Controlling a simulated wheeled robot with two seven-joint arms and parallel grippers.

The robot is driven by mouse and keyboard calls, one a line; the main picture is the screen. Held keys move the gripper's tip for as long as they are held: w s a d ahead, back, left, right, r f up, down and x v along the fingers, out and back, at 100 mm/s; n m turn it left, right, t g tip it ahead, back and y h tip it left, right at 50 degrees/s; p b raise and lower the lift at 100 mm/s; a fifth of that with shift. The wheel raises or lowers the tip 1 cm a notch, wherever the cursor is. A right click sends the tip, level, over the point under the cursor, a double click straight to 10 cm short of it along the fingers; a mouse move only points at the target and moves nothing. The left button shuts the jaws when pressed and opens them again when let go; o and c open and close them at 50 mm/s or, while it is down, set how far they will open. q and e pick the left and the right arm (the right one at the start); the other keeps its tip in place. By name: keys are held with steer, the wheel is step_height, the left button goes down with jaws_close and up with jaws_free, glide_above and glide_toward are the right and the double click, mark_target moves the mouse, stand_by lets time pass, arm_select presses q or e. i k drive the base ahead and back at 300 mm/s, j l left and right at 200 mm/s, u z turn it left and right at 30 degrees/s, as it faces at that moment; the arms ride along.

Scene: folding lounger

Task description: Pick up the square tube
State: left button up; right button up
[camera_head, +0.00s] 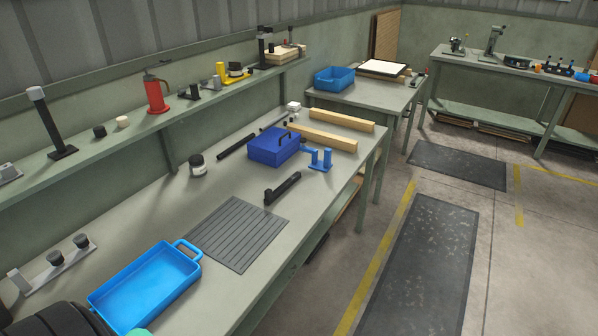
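A long dark bar (236,146) lies on the workbench near the wall, left of the blue toolbox; it may be the square tube, but its cross-section is too small to tell. A shorter black piece (282,188) with a raised end lies nearer the bench's front edge, behind the ribbed mat. Two pale wooden bars (322,138) (341,120) lie at the bench's far end. Neither gripper shows in the head view. A dark rounded part and a bit of green cut into the bottom left corner; I cannot tell what they are.
A blue tray (146,291), a grey ribbed mat (238,234), a jar (197,165), a blue toolbox (273,149) and a blue stand (320,160) occupy the workbench (223,186). A wall shelf (128,131) with tools overhangs its back. Floor to the right is open.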

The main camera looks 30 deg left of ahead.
mark_target(270, 197)
steer(key=i+l+u, duration=0.1)
steer(key=i+u, duration=0.35)
steer(key=i+l+u, duration=0.4)
steer(key=i, duration=0.2)
steer(key=i+l+u, duration=0.45)
